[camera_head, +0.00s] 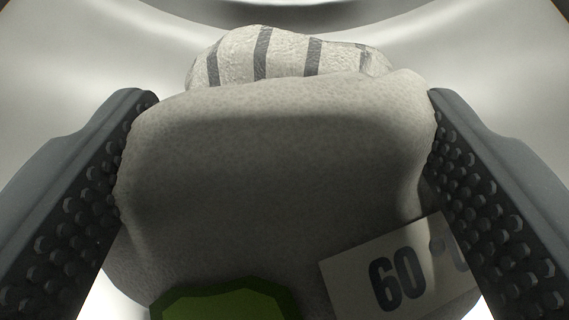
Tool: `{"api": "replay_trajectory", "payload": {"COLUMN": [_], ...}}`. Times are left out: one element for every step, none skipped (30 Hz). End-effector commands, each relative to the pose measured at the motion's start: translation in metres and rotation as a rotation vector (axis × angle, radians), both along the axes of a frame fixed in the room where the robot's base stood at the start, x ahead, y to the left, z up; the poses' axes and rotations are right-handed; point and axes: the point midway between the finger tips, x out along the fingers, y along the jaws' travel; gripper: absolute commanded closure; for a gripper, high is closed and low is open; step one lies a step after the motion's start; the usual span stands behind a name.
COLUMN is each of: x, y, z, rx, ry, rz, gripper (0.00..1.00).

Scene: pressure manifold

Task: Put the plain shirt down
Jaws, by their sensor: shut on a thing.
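The plain shirt (270,160) is a grey-white bundle that fills the middle of the view. My gripper (285,120) is shut on it, with a dark studded finger pressed against its left and right sides. A white label reading "60 °" (395,275), its end hidden by the right finger, shows at the lower right of the shirt. A green patch with a dark green edge (225,302) shows at the bottom, cut off by the frame.
A striped bundle of cloth (285,57), pale with dark grey stripes, lies just beyond the plain shirt and is partly hidden by it. A smooth, shiny curved metal surface (100,60) surrounds both. I cannot tell whether the plain shirt touches the striped cloth.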

Motion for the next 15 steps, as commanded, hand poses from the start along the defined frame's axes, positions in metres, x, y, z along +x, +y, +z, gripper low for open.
{"api": "replay_trajectory", "payload": {"x": [0.000,0.000,0.000,0.000,0.000,0.000,0.000,0.000,0.000,0.000,0.000,0.000,0.000,0.000,0.000], "y": [0.000,0.000,0.000,0.000,0.000,0.000,0.000,0.000,0.000,0.000,0.000,0.000,0.000,0.000,0.000], "z": [0.001,0.001,0.001,0.000,0.000,-0.002,-0.003,-0.003,-0.004,-0.005,-0.006,-0.007,-0.008,-0.008,-0.010], "rx": [0.000,0.000,0.000,0.000,0.000,0.000,0.000,0.000,0.000,0.000,0.000,0.000,0.000,0.000,0.000], "ry": [-0.001,-0.001,-0.001,-0.001,-0.001,0.000,0.000,0.000,0.000,0.000,0.000,0.000,0.000,0.000,0.000], "rz": [0.000,0.000,0.000,0.000,0.000,0.000,0.001,0.001,0.001,0.001,0.001,0.001,0.001,0.001,0.000], "gripper": [0.56,0.56,0.56,0.56,0.56,0.56,0.56,0.56,0.56,0.56,0.56,0.56,0.56,0.56,0.56]}}
